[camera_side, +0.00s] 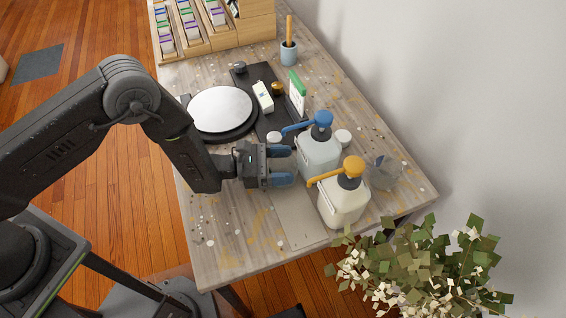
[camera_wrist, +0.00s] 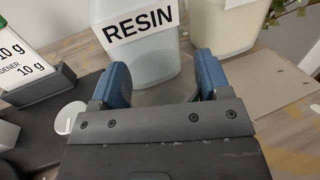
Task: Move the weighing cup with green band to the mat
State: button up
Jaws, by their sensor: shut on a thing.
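My gripper (camera_side: 289,166) reaches in from the left, low over the table, with its blue fingers level. In the wrist view my gripper (camera_wrist: 162,72) is shut on a clear cup (camera_wrist: 163,95), which shows faintly between the fingers with a hint of green near the right one. Most of the cup is hidden by the gripper body. A flat grey-beige sheet (camera_side: 296,218), which looks like the mat, lies in front of the fingers; it also shows at the right of the wrist view (camera_wrist: 268,84).
A blue-pump resin bottle (camera_side: 318,153) stands just beyond my fingers. A yellow-pump bottle (camera_side: 342,203) stands at the mat's right side. Another clear cup (camera_side: 386,172) is behind it. A round white plate (camera_side: 221,109) and a dark tray (camera_side: 247,78) lie farther back. The front-left table is mostly clear.

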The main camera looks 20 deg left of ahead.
jog(key=shift+f, duration=0.1)
jog(key=o, duration=1)
jog(key=shift+r, duration=0.2)
jog(key=v, duration=1.2)
